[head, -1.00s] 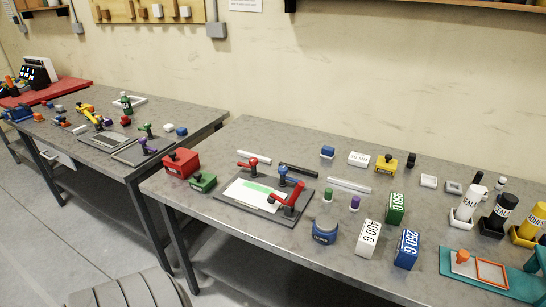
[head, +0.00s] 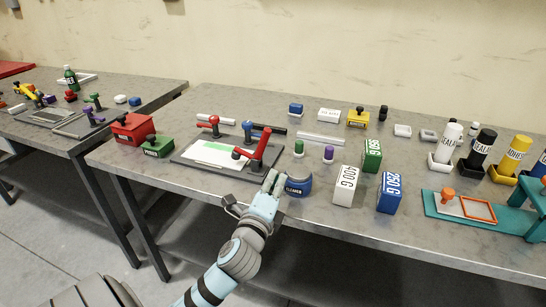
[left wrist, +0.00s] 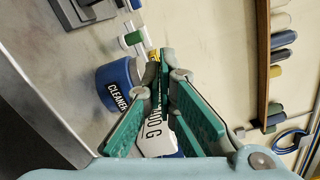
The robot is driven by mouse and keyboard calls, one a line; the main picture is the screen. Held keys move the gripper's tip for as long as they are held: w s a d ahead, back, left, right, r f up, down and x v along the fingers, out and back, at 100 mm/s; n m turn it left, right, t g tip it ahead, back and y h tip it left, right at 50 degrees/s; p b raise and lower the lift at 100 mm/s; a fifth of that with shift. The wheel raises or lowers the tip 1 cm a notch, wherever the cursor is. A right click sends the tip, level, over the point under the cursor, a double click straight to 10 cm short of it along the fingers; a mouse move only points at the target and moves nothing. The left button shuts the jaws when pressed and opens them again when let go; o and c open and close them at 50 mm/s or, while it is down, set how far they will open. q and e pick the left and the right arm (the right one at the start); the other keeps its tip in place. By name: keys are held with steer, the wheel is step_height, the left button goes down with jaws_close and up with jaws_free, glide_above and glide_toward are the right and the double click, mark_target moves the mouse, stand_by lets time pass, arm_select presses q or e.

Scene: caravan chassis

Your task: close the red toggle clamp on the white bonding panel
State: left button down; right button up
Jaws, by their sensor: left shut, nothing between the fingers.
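The white bonding panel (head: 203,158) with a green strip lies on a dark base plate (head: 183,161) on the near table. A red toggle clamp (head: 262,145) stands at the plate's front right, its lever tilted up. A second red clamp (head: 208,123) stands at the back left and a blue clamp (head: 249,128) at the back right. My left gripper (head: 272,180) is shut and empty, just in front of the front red clamp and left of the blue cleaner tin (head: 299,186). In the left wrist view its fingers (left wrist: 164,75) show beside the tin (left wrist: 120,84). My right gripper is out of view.
A white 400 G block (head: 345,186), a green block (head: 372,157) and a blue block (head: 390,193) stand to the right. A red box (head: 132,128) and a green box (head: 157,147) stand left of the plate. The front left table strip is clear.

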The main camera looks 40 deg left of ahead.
arm_select(q)
steer(key=b+x, duration=0.1)
steer(key=x, duration=0.7)
steer(key=shift+w+a, duration=0.15)
steer(key=shift+w, duration=0.25)
steer(key=a, duration=0.2)
steer(key=a+r, duration=0.1)
steer(key=shift+s+a+r, duration=0.1)
steer(key=shift+s+a, duration=0.2)
steer(key=shift+a, duration=0.05)
